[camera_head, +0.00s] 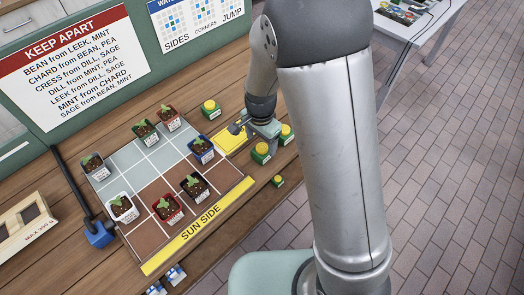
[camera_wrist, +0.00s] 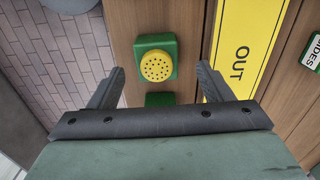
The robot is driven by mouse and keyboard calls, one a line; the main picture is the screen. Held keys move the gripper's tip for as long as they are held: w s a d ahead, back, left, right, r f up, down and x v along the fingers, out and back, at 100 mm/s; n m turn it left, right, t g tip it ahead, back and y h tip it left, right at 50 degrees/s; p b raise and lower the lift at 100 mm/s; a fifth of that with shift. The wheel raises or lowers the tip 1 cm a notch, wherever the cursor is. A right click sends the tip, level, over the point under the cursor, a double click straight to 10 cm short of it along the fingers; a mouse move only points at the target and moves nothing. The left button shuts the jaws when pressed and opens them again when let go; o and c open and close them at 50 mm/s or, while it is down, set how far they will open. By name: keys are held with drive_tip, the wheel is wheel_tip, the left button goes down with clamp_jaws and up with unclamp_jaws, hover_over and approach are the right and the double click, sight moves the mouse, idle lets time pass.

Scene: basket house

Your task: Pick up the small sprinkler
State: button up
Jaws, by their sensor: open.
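Several green blocks with yellow domed tops stand on the bench in the head view. The smallest sprinkler (camera_head: 277,181) is near the bench's right edge. Two larger ones, the middle sprinkler (camera_head: 261,153) and the right-hand sprinkler (camera_head: 286,132), stand behind it, and another (camera_head: 210,108) is farther back. In the wrist view a green block with a perforated yellow dome (camera_wrist: 157,65) shows between the open fingers (camera_wrist: 160,76), apart from both. Which sprinkler this is I cannot tell. A second green piece (camera_wrist: 160,99) is partly hidden by my gripper.
The yellow OUT tray (camera_wrist: 247,45) lies beside the sprinklers. A gridded planting board (camera_head: 135,160) with several potted seedlings fills the middle of the bench. A blue-ended tool (camera_head: 99,235) and a wooden rack (camera_head: 25,225) are at left. Signs stand at the back.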

sight(262, 147)
wheel_tip(262, 147, down, 5)
drive_tip(key=shift+s+d+f+p, duration=0.15)
drive_tip(key=shift+p, duration=0.35)
drive_tip(key=c, duration=1.1)
